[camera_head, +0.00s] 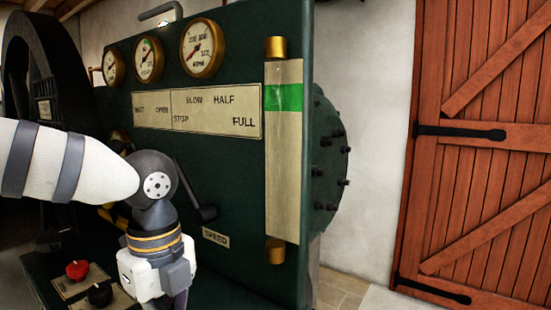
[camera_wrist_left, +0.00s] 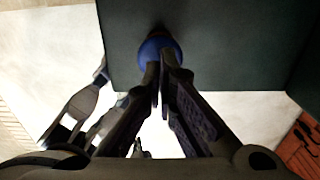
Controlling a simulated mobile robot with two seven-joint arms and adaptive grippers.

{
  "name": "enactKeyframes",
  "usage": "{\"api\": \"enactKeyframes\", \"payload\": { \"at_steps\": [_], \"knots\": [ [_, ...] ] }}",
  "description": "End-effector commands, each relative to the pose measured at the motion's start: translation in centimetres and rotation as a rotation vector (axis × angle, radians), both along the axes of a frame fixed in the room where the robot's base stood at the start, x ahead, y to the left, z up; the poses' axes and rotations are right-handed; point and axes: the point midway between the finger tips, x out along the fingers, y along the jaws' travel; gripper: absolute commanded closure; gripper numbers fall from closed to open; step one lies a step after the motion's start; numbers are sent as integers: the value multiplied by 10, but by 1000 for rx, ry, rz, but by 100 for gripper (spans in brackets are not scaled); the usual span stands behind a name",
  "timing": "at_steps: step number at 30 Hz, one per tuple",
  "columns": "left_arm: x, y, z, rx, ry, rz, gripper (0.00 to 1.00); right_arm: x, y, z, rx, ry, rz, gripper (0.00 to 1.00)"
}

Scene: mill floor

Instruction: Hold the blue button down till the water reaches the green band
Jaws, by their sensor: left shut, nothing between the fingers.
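The blue button (camera_wrist_left: 158,50) is a rounded knob on the dark green panel in the left wrist view. It is hidden in the head view. My left gripper (camera_wrist_left: 160,82) is shut and empty, its fingertips in front of the button's lower edge. I cannot tell whether they touch it or whether it is pressed. In the head view only its wrist shows, with the fingers hidden. The sight glass (camera_head: 283,170) stands upright on the machine's right side between brass fittings. Its green band (camera_head: 284,97) is near the top. I cannot make out a water line.
A red knob (camera_head: 77,269) and a black knob (camera_head: 100,293) sit at the lower left. Several dials, including the right one (camera_head: 203,47), line the panel's top. A dark lever (camera_head: 197,195) is right of my arm. A wooden door (camera_head: 480,150) stands at the right.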

Motion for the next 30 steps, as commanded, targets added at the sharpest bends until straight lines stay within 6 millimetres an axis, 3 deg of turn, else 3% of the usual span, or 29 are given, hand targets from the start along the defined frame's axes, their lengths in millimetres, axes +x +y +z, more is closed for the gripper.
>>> {"api": "enactKeyframes", "payload": {
  "at_steps": [30],
  "knots": [
    [0,0,-23,0,0,-1,100,0,0,0,0,-1,0,100]
  ]
}}
